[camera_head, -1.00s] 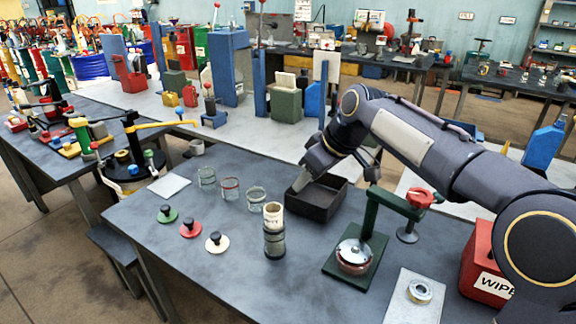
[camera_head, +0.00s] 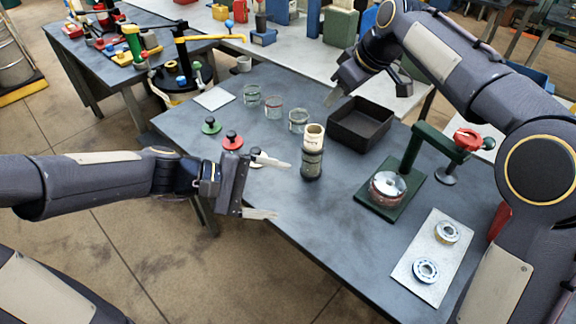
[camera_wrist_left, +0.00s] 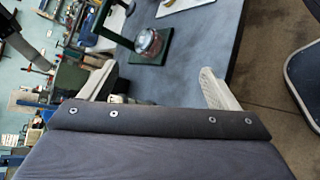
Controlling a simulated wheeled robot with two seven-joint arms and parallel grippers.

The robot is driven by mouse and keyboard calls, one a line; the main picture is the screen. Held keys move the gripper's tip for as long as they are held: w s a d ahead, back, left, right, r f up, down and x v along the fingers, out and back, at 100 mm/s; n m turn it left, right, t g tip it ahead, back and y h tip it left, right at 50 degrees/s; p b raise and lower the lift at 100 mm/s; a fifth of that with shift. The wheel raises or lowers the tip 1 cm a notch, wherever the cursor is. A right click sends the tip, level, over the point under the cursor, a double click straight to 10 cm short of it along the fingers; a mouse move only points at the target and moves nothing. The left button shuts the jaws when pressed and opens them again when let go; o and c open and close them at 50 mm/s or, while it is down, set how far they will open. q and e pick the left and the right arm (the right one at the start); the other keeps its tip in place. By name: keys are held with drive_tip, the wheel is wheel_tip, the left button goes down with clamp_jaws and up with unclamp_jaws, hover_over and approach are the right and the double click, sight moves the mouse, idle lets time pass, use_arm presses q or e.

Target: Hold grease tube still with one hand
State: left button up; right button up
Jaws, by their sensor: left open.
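The grease tube (camera_head: 313,153), cream on top and dark grey-green below, stands upright on the grey table in the head view. My left gripper (camera_head: 268,188) is open and empty at the table's near-left edge, left of the tube and apart from it. Its two pale fingers (camera_wrist_left: 158,88) are spread wide in the left wrist view, where I cannot make out the tube clearly. My right gripper (camera_head: 345,86) is at the black tray's far-left side, away from the tube; whether it is open or shut is unclear.
A black tray (camera_head: 361,140) is behind the tube. A green press (camera_head: 405,178) and a pale plate (camera_head: 418,277) with two bearings are right. Three glass jars (camera_head: 298,116) and small knobs, including a red one (camera_head: 233,143), are left. Table between tube and press is clear.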

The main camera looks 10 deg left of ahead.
use_arm(q)
drive_tip(key=w+d+f+n+t+h, duration=0.2)
drive_tip(key=w+f+n+t+h, duration=0.15)
drive_tip(key=w+n, duration=0.45)
drive_tip(key=n+t+y, duration=0.2)
drive_tip(key=n+t, duration=0.3)
drive_tip(key=n, duration=0.3)
approach(303, 160)
drive_tip(key=x, duration=0.5)
drive_tip(key=shift+d+r, duration=0.1)
drive_tip(key=shift+r, duration=0.15)
drive_tip(key=x, duration=0.7)
drive_tip(key=shift+w+d+f, duration=0.2)
drive_tip(key=shift+d, duration=0.05)
drive_tip(key=c, duration=1.3)
drive_tip(key=shift+o, duration=0.2)
